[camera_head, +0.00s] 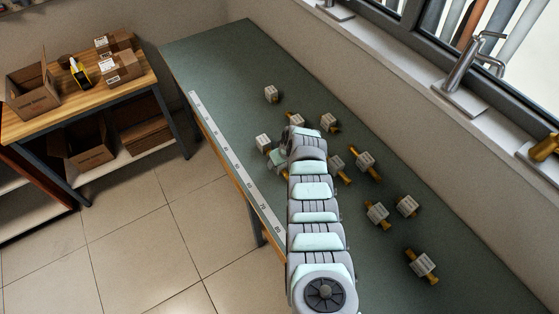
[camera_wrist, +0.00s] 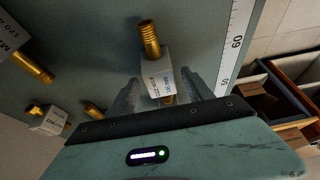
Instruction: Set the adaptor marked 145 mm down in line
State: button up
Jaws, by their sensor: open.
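In the wrist view an adaptor (camera_wrist: 156,78), a pale block with a brass threaded end, stands between the two fingers of my gripper (camera_wrist: 158,92). The fingers are apart, one on each side of it; I cannot tell whether they touch it. Its printed label ends in "mm", but the number is too small to read surely. In the head view my gripper (camera_head: 278,158) is low over the bench beside an adaptor (camera_head: 263,141), partly hidden by my arm. The printed scale (camera_head: 228,153) runs along the bench's left edge.
Several other adaptors lie to the right, among them one (camera_head: 364,162) and one (camera_head: 422,265). Another adaptor (camera_head: 271,94) sits apart farther back. The green bench top (camera_head: 215,55) is clear at its far end. A tap (camera_head: 465,75) stands on the sill.

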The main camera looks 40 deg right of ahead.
jog(key=shift+s+r, duration=0.15)
jog(key=shift+r, duration=0.2)
jog(key=shift+s+r, duration=0.1)
jog(key=shift+r, duration=0.3)
jog(key=shift+s+a+r+p, duration=0.1)
jog(key=shift+s+r+p, duration=0.05)
jog(key=shift+r+p, duration=0.15)
jog(key=v, duration=0.9)
jog(key=shift+b, duration=0.45)
jog(key=shift+f, duration=0.1)
